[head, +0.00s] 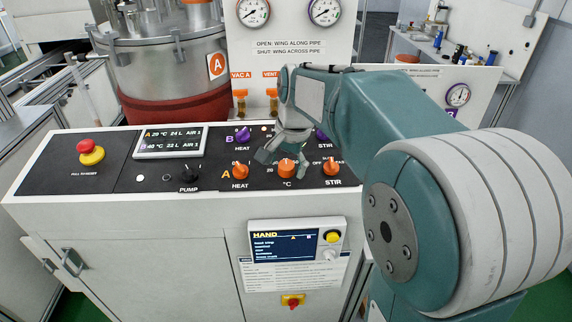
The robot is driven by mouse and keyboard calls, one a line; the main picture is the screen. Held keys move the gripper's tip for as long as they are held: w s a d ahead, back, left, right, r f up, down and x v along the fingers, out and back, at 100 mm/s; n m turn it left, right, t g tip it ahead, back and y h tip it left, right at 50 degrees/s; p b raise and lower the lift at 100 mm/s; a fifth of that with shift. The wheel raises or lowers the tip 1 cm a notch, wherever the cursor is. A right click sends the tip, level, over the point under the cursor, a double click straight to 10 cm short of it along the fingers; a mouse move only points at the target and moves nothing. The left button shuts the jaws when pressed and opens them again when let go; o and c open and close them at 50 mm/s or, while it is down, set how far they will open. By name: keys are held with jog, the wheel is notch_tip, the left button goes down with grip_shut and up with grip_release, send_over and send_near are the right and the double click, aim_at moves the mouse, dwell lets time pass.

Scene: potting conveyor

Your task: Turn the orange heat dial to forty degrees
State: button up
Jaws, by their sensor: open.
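An orange °C dial (287,168) is on the black panel, in the lower row marked A. An orange HEAT knob (240,171) is to its left and an orange STIR knob (331,166) to its right. My gripper (283,159) is open, pointing down at the °C dial, one finger at its upper left and one at its right. I cannot tell whether the fingers touch it. The display (170,143) shows row A at about 29 °C and row B at about 40 °C.
Purple HEAT (243,135) and STIR (320,135) knobs sit behind, my gripper hiding the panel between them. A black PUMP knob (189,174) and a red emergency button (89,152) are at left. Orange valves (240,101) and a metal tank (170,70) stand behind the panel.

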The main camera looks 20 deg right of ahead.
aim_at(293, 177)
notch_tip(293, 177, up, 12)
jog(key=s+d, duration=0.1)
jog(key=shift+s+f, duration=0.15)
jog(key=shift+s, duration=0.1)
dwell(0.5)
jog(key=s+a+f+n+t, duration=0.2)
jog(key=s+f+n, duration=0.3)
jog(key=s, duration=0.5)
jog(key=s+a+f+n+t+h, duration=0.1)
jog(key=s+f+n, duration=0.4)
jog(key=s, duration=0.5)
notch_tip(293, 177, down, 2)
jog(key=shift+a+f+t, duration=0.1)
jog(key=shift+a+t, duration=0.45)
jog(key=shift+t, duration=0.05)
jog(key=shift+c, duration=0.2)
